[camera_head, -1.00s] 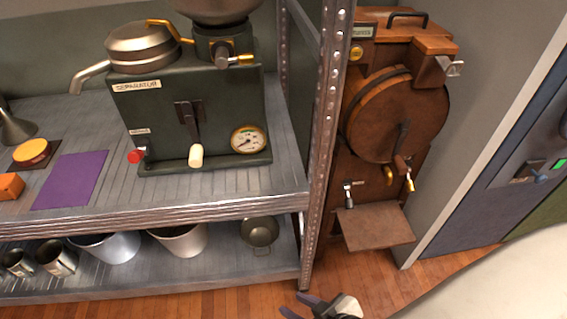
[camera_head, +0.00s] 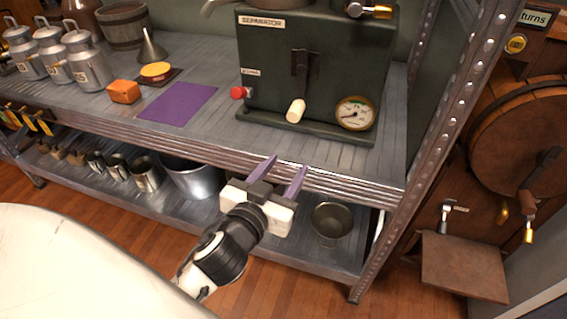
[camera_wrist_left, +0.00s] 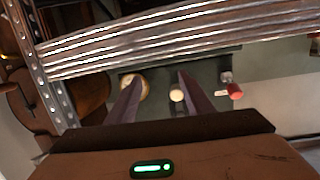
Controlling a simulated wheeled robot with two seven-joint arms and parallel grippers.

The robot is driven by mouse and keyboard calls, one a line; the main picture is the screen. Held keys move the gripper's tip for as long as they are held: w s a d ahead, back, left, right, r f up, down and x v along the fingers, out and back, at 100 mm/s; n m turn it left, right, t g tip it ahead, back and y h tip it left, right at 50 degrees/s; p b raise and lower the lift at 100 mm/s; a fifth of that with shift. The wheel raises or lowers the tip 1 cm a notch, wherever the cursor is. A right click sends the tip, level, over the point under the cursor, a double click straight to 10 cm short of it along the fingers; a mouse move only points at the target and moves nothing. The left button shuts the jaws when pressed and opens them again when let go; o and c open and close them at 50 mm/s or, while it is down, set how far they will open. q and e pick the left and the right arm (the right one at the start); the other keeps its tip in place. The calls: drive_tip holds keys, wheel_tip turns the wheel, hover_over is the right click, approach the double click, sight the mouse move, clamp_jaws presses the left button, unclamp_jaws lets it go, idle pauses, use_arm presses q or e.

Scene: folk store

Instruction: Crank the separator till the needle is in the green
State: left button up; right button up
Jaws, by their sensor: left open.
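The separator (camera_head: 275,75) is a dark green box on the metal shelf's upper deck. Its crank arm hangs down from the front and ends in a cream knob (camera_head: 296,110). A round gauge (camera_head: 355,113) is at its lower right, with a small green arc near the top; the needle seems to point left, outside the green. My left gripper (camera_head: 284,168) is open and empty, in front of the shelf edge and below the crank knob, not touching it. In the left wrist view, the gauge (camera_wrist_left: 136,79) and cream knob (camera_wrist_left: 177,95) show beyond the fingers. My right gripper is not in view.
The shelf's front edge (camera_head: 345,188) lies close to the fingers. A red knob (camera_head: 238,92) is on the separator's left. A purple mat (camera_head: 178,101) and orange block (camera_head: 123,91) lie left. A perforated post (camera_head: 430,140) stands right. Pots are on the lower deck.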

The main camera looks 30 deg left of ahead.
use_arm(q)
drive_tip(key=n+t+y, duration=0.2)
approach(293, 118)
drive_tip(key=w, duration=0.1)
drive_tip(key=shift+h, duration=0.3)
drive_tip(key=x, duration=1.1)
drive_tip(key=shift+s+a, duration=0.15)
drive_tip(key=shift+a, duration=0.15)
drive_tip(key=shift+r+m, duration=0.1)
drive_tip(key=shift+m, duration=0.2)
drive_tip(key=c, duration=0.9)
